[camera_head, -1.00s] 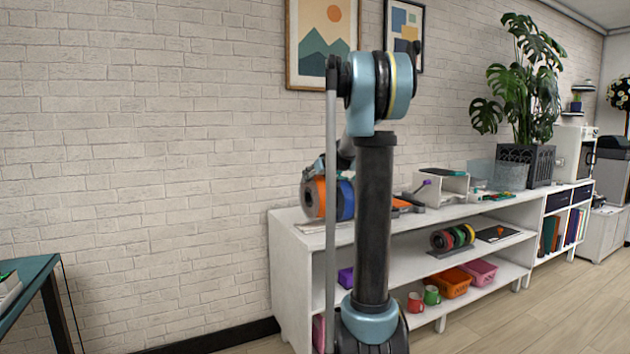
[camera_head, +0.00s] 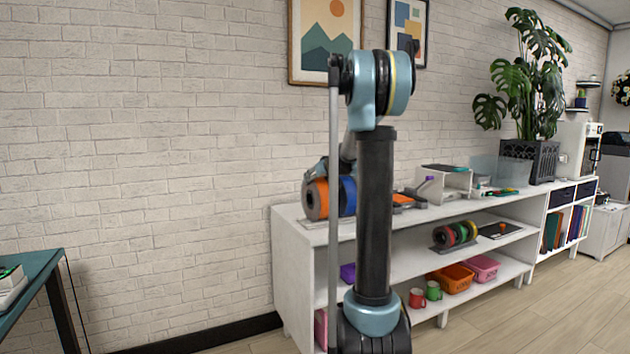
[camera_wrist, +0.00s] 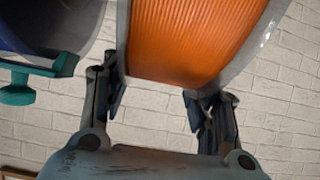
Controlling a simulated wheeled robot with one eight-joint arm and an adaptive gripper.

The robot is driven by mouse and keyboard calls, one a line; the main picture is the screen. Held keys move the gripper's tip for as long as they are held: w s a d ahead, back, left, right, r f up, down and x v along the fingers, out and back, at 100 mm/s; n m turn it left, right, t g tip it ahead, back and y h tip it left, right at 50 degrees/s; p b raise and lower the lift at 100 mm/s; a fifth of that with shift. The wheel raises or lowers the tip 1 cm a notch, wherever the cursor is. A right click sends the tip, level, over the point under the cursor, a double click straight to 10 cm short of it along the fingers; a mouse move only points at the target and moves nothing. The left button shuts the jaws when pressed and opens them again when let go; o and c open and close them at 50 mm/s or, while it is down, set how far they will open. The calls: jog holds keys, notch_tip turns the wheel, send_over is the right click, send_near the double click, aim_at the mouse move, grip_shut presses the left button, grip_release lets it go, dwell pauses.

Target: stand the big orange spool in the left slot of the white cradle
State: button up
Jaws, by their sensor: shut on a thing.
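The big orange spool (camera_head: 321,198) has an orange winding between pale grey flanges. It is upright at the left end of the white shelf top, and in the wrist view (camera_wrist: 190,45) it fills the upper middle. My gripper (camera_wrist: 158,102) is shut on it, with one finger at each flange. In the head view my gripper (camera_head: 318,172) is at the spool's upper side. A blue spool (camera_head: 347,196) stands close to its right, partly behind my arm. A pale flat base (camera_head: 312,223), perhaps the white cradle, shows under the orange spool; its slots are hidden.
The white shelf unit (camera_head: 287,250) stands along the brick wall. A white holder (camera_head: 447,184) and a potted plant (camera_head: 528,100) are farther right. Small spools (camera_head: 455,235) sit on the middle shelf. A teal clamp-like part (camera_wrist: 30,80) is left of my gripper in the wrist view.

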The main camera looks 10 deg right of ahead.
dwell(0.4)
jog(key=o, duration=1.3)
jog(key=shift+s, duration=0.1)
jog(key=v, duration=1.1)
jog(key=s+a+f+g, duration=0.3)
jog(key=s+f, duration=0.3)
jog(key=s, duration=0.6)
jog(key=s+a+f+g, duration=0.25)
jog(key=s+f, duration=0.35)
jog(key=s, duration=0.6)
jog(key=s+d+f+m+g+h, duration=0.1)
jog(key=s+f, duration=0.4)
jog(key=s, duration=0.3)
jog(key=s+f+m+g+h, duration=0.1)
jog(key=s+f, duration=0.5)
jog(key=s, duration=0.2)
jog(key=s+d+f+m+g+h, duration=0.1)
jog(key=s+f+g, duration=0.1)
jog(key=s+f, duration=0.3)
jog(key=shift+s+d+f+h, duration=0.15)
jog(key=shift+s+f+h, duration=0.05)
jog(key=shift+s, duration=0.55)
jog(key=shift+s+d+f+h, duration=0.15)
jog(key=shift+s+f+h, duration=0.05)
jog(key=shift+s, duration=0.6)
